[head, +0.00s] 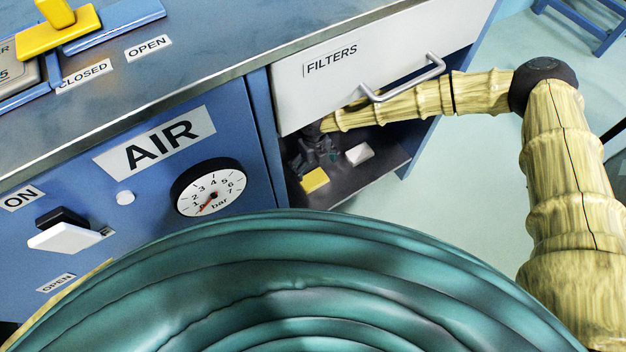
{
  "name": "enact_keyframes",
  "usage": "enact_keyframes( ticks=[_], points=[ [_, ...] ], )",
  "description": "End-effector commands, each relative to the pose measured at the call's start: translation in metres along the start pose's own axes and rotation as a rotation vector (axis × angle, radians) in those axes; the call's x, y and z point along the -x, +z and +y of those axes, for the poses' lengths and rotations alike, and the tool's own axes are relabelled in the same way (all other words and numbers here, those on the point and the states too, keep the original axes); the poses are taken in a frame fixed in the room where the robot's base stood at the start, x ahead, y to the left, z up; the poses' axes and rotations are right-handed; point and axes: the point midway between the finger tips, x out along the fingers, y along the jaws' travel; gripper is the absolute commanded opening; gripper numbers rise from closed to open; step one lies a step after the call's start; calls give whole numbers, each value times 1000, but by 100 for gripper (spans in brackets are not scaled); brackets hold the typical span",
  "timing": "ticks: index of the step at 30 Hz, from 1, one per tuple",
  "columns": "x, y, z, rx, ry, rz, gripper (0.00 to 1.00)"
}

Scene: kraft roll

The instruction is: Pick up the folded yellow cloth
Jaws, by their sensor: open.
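The folded yellow cloth (315,180) lies at the front left of the dark shelf (376,172) in the open compartment under the FILTERS drawer. My gripper (312,163) reaches into this compartment from the right. It is dark, small in the picture and partly in shadow. It is open, just behind and above the cloth. I cannot tell whether its fingers touch the cloth.
A small white block (360,153) lies right of my gripper on the shelf. The FILTERS drawer (345,55) with its metal handle (405,82) is close above my forearm. A blue upright (265,135) bounds the compartment's left side.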

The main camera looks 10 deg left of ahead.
Motion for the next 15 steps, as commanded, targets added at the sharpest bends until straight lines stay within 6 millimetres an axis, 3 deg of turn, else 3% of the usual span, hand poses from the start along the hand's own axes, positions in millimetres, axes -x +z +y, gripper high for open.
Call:
enact_keyframes(
  ticks=[9,15],
  points=[
    [-43,0,0,2,0,1,100],
    [-55,0,0,4,-1,0,100]
  ],
)
